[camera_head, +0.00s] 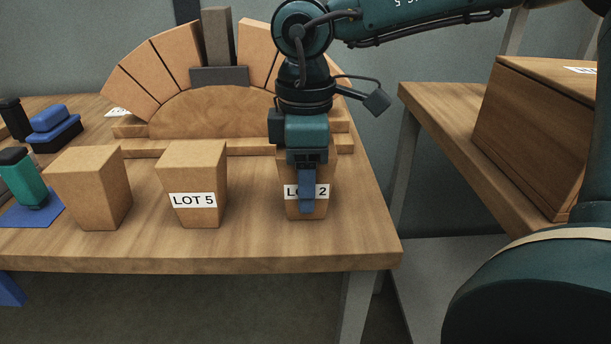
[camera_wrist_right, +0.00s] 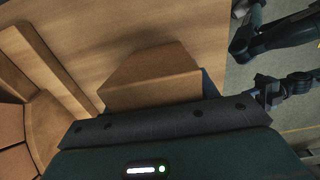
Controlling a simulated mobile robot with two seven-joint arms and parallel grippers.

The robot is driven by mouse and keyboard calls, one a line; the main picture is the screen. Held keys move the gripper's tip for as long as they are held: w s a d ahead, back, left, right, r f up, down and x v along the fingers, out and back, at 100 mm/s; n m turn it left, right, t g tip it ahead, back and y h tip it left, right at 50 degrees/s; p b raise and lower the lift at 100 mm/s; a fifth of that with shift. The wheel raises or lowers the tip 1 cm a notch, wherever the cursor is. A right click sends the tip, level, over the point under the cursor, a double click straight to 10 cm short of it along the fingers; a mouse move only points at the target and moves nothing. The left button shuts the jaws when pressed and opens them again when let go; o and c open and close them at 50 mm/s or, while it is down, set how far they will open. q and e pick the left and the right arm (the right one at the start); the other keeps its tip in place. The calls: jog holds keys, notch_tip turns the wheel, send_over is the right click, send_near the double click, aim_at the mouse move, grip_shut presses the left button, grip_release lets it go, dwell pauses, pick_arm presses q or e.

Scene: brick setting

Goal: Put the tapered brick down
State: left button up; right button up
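The tapered brick is a tan block with a "LOT 2" label (camera_head: 292,208), at the right of the table's front row. My right gripper (camera_head: 306,192) points down over it. One blue finger lies against its labelled face; the other finger is hidden behind it. The right wrist view shows the brick (camera_wrist_right: 152,78) close under the gripper's dark bar, so the gripper looks shut on it. The brick appears upright, at or just above the table top; a small gap beneath cannot be ruled out. My left gripper is not seen in the head view.
A "LOT 5" brick (camera_head: 192,180) and another tapered brick (camera_head: 88,190) stand to the left. A wooden arch form (camera_head: 215,112) with arch blocks is behind. A teal, black-topped object (camera_head: 24,182) is far left. A second table (camera_head: 455,145) carries a big box (camera_head: 535,130).

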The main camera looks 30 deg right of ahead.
jog(key=o, duration=0.5)
jog(key=shift+c, duration=0.2)
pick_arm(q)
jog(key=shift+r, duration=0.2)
pick_arm(e)
jog(key=shift+r+p, duration=0.25)
jog(key=shift+p, duration=0.15)
notch_tip(320, 180, up, 11)
jog(key=p, duration=0.2)
jog(key=shift+f+p, duration=0.2)
jog(key=shift+p, duration=0.2)
jog(key=shift+r, duration=0.65)
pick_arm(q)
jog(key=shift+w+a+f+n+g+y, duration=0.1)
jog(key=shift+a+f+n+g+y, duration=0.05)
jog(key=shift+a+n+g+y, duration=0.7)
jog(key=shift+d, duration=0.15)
